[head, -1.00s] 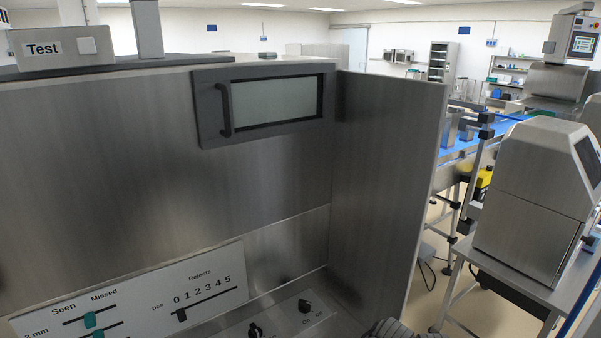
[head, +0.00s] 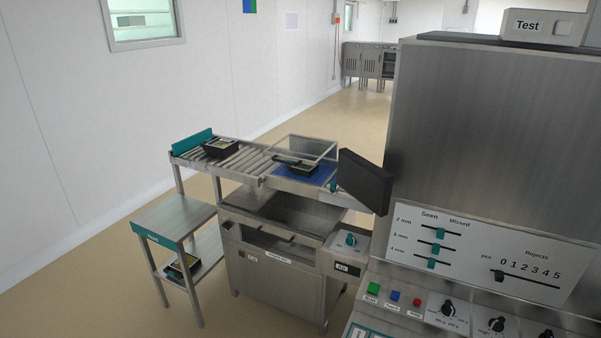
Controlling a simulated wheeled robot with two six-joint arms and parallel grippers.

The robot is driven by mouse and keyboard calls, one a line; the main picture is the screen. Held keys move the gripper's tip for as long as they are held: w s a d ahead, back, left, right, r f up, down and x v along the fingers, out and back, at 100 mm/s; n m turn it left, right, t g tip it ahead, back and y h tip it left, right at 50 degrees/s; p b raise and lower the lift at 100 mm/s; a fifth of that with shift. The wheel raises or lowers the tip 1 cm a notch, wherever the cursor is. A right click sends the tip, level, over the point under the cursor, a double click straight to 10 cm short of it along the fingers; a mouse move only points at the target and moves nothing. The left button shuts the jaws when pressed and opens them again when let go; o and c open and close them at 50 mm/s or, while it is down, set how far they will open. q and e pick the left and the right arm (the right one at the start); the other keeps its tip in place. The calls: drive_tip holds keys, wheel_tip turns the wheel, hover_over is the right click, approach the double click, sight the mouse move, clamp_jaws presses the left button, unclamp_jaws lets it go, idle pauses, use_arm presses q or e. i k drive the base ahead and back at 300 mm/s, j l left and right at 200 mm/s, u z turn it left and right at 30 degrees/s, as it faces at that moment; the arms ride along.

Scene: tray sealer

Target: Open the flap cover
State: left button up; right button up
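A clear box-like cover with a thin metal frame (head: 306,148) stands over the blue belt (head: 318,177) at the right end of the roller conveyor. It may be the flap cover, but I cannot tell for sure. It looks closed, though its hinge and any handle are too small to make out. A black tray (head: 304,169) lies at the cover. A dark flat panel (head: 366,182) stands tilted just right of the belt, beside the big steel machine. Neither of my grippers is in view.
Another black tray (head: 220,147) sits on the rollers (head: 252,158). A steel side table (head: 172,220) stands at left, with a tray on its lower shelf. The steel machine (head: 470,130) with sliders, knobs and buttons fills the right. Floor is free at left and behind.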

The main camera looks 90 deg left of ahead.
sight(274, 155)
drive_tip(key=u, duration=3)
